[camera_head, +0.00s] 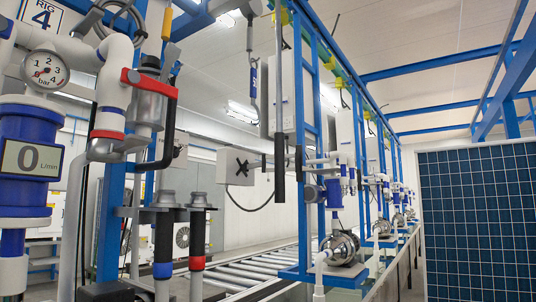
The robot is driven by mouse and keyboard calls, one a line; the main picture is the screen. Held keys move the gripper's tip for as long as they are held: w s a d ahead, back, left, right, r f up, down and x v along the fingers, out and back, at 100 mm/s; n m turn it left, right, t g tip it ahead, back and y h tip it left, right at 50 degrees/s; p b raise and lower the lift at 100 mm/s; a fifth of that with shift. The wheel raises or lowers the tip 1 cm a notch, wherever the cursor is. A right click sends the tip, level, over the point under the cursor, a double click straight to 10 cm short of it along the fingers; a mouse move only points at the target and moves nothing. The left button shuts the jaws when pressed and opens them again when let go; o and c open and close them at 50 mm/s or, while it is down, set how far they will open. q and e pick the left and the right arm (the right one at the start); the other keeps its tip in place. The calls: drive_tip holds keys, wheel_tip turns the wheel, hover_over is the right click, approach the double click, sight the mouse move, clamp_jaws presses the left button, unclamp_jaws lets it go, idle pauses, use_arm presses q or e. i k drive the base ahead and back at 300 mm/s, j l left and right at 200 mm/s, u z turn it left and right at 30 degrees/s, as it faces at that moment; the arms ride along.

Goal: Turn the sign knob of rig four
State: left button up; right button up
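The rig four sign (43,14) is a white plate with "RIG 4" on it, at the top left. A black cross-shaped knob (241,164) sits on the front of a small white box (229,159) near the middle, with a black cable looping below it. I cannot tell for sure whether this is the sign knob. Neither of my grippers is recognisable in view.
At left are a pressure gauge (46,69), a blue meter (28,122) reading 0, white pipes and a red valve lever (148,83). A pump (341,247) stands right of centre. A blue gridded panel (478,222) blocks the right side. A roller track (238,273) runs behind.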

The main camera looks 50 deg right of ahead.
sight(176, 150)
drive_tip(key=z, duration=0.85)
